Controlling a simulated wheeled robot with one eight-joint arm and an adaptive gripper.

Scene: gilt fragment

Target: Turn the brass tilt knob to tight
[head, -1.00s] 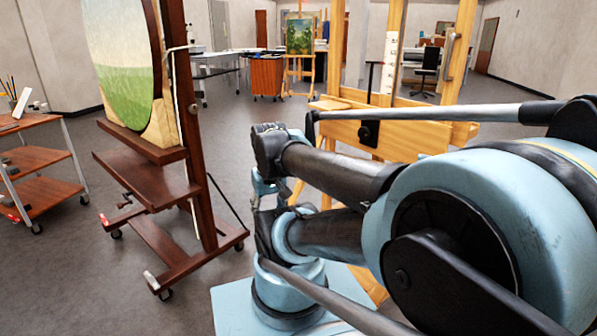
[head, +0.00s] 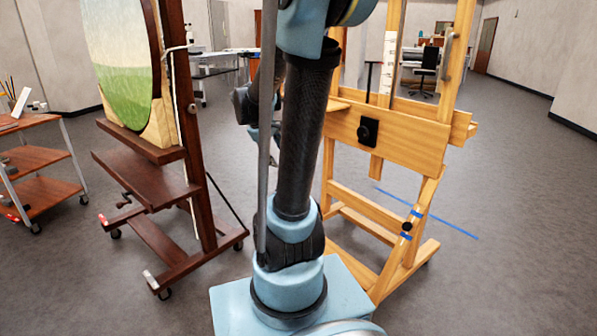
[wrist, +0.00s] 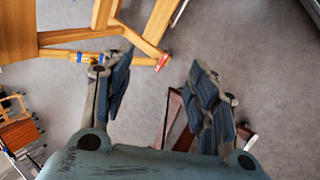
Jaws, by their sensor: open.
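The light wooden easel (head: 400,135) stands right of my arm in the head view. A small round knob (head: 407,226) sits on its lower slanted leg between two blue tape bands; its brass colour is not clear at this size. A larger black knob (head: 368,130) is on the easel's front board. My gripper (wrist: 160,68) is open and empty in the wrist view, above the floor. The easel's wooden bars (wrist: 85,35) with blue tape (wrist: 82,57) lie beyond its left finger, which overlaps the taped area in the picture. I cannot tell whether they touch.
A dark wooden easel (head: 205,190) with an oval landscape painting (head: 127,65) stands left of my arm. A wheeled cart (head: 40,190) is at the far left. A blue line (head: 455,228) marks the floor right of the light easel, where the floor is open.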

